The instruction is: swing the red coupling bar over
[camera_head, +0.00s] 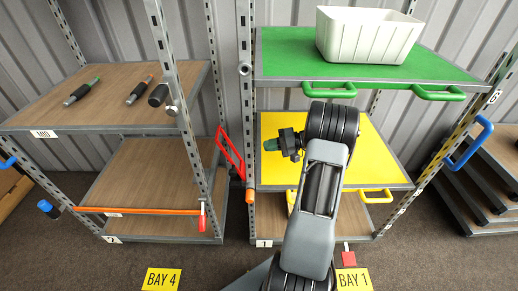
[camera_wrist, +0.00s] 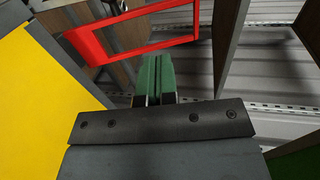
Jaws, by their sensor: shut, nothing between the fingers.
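The red coupling bar (camera_head: 230,153) is a narrow open red frame between the Bay 4 rack and the Bay 1 rack. It slants from upper left down to the Bay 1 left post. In the wrist view the red bar (camera_wrist: 140,42) crosses the upper left, beyond the fingertips. My gripper (camera_head: 270,145) is over the yellow shelf, right of the bar and apart from it. Its green fingers (camera_wrist: 153,75) are shut together and empty. I cannot tell how the bar's ends are fastened.
The yellow shelf (camera_head: 370,150) lies under my arm, with a green shelf (camera_head: 285,55) above holding a white bin (camera_head: 367,36). Upright posts flank the bar. An orange bar (camera_head: 140,210) crosses the Bay 4 front. Dark-handled tools (camera_head: 82,92) lie on the Bay 4 upper shelf.

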